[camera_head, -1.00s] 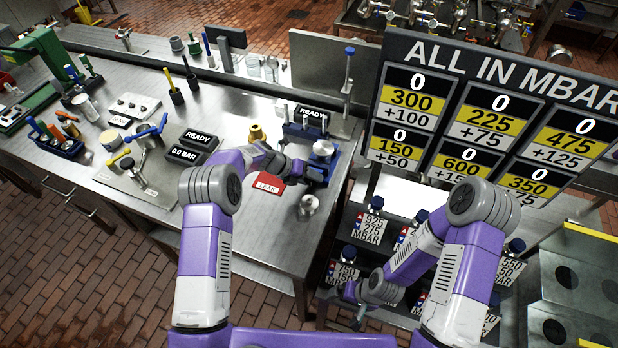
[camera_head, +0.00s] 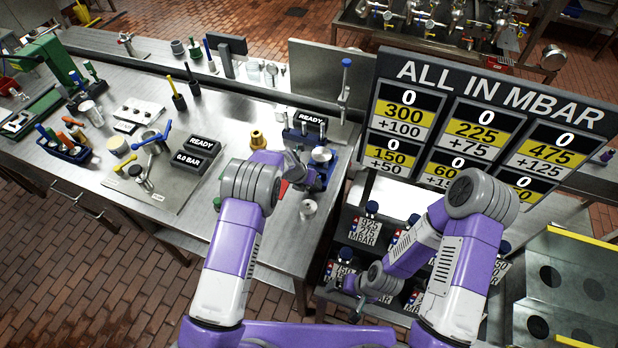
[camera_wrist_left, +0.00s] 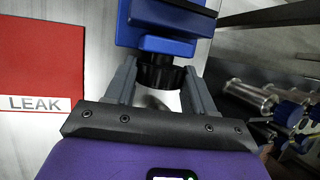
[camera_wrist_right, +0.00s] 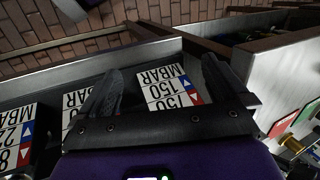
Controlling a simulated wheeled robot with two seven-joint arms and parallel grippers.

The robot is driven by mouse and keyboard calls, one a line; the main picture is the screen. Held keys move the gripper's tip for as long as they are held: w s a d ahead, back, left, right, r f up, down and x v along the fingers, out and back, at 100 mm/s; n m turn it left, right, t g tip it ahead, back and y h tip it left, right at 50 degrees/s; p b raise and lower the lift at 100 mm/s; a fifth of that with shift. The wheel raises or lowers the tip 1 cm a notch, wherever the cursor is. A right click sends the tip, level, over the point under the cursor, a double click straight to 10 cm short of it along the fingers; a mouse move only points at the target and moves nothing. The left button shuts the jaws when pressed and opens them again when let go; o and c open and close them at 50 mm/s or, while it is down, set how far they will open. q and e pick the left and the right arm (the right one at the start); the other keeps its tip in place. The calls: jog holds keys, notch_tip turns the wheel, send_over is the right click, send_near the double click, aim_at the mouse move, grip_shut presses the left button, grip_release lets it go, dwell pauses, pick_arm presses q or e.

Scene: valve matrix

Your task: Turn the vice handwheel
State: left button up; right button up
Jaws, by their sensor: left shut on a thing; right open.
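The blue vice (camera_wrist_left: 165,42) is at the top of the left wrist view, with its black handwheel (camera_wrist_left: 160,76) facing my left gripper. My left gripper (camera_wrist_left: 158,82) has one finger on each side of the handwheel and is shut on it. In the head view the vice (camera_head: 322,172) stands near the bench's right end, and my left forearm hides the handwheel. My right gripper (camera_wrist_right: 160,80) is open and empty above the shelf of labelled bottles, well away from the vice. It shows small in the head view (camera_head: 357,308).
A red LEAK card (camera_wrist_left: 42,65) lies beside the vice. A metal cup (camera_head: 308,208) stands near the bench's front edge. A READY display (camera_head: 309,118) is behind the vice. The large ALL IN MBAR board (camera_head: 490,80) rises to the right, above labelled bottles (camera_head: 365,230).

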pick_arm(q)
jog(key=shift+d+y+p, duration=0.15)
jog(key=shift+y+p, duration=0.55)
jog(key=shift+y, duration=0.2)
jog(key=shift+t, duration=0.3)
jog(key=o, duration=0.8)
jog(key=shift+s, duration=0.1)
jog(key=shift+r, duration=0.15)
jog(key=v, duration=0.7)
jog(key=shift+s+r, duration=0.1)
jog(key=shift+r, duration=0.1)
